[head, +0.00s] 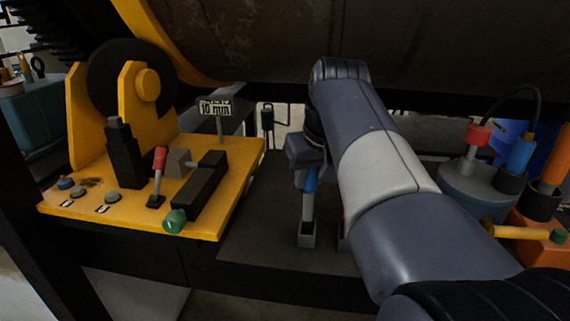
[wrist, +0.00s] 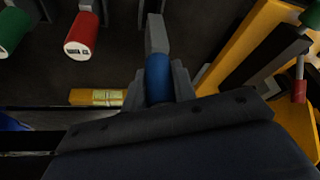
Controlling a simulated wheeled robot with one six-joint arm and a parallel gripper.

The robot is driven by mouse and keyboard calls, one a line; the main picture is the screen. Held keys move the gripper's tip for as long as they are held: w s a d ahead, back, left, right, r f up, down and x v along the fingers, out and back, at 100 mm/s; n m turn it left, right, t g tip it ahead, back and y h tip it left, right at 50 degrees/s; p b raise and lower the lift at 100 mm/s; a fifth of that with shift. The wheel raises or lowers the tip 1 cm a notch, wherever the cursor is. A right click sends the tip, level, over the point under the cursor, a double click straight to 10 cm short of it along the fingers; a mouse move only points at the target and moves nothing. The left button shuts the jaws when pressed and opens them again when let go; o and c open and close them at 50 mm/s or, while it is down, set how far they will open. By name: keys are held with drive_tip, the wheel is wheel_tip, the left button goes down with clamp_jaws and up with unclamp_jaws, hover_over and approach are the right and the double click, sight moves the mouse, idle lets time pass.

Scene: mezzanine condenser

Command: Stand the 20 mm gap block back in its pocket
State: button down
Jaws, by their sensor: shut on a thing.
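My gripper (head: 309,172) is shut on the blue handle of a gap block (wrist: 158,78). In the head view the blue handle (head: 310,180) is upright over the dark bench, with a pale grey shank below it. The shank runs down to a small grey squared piece (head: 306,236) with a dark top; I cannot tell whether this is a pocket or part of the block. In the wrist view the block's grey end (wrist: 157,34) extends beyond the fingers. No 20 mm marking is readable. A second grey piece (head: 343,236) is mostly hidden behind my arm.
A yellow fixture (head: 225,205) with black blocks, a red lever (head: 159,158) and a "10 mm" sign (head: 214,108) stands left. A red handle (wrist: 82,35) and a green handle (wrist: 12,30) show in the wrist view. A grey pot (head: 476,190) stands right. Dark bench (head: 262,225) lies clear beside the fixture.

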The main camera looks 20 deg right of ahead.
sight(309, 203)
drive_tip(key=shift+f+b, duration=2.3)
drive_tip(key=shift+f, duration=0.35)
drive_tip(key=shift+f+b, duration=0.4)
drive_tip(key=shift+f, duration=0.15)
drive_tip(key=c, duration=1.1)
unclamp_jaws()
drive_tip(key=shift+f, duration=0.1)
drive_tip(key=v, duration=1.1)
drive_tip(key=shift+w, duration=0.1)
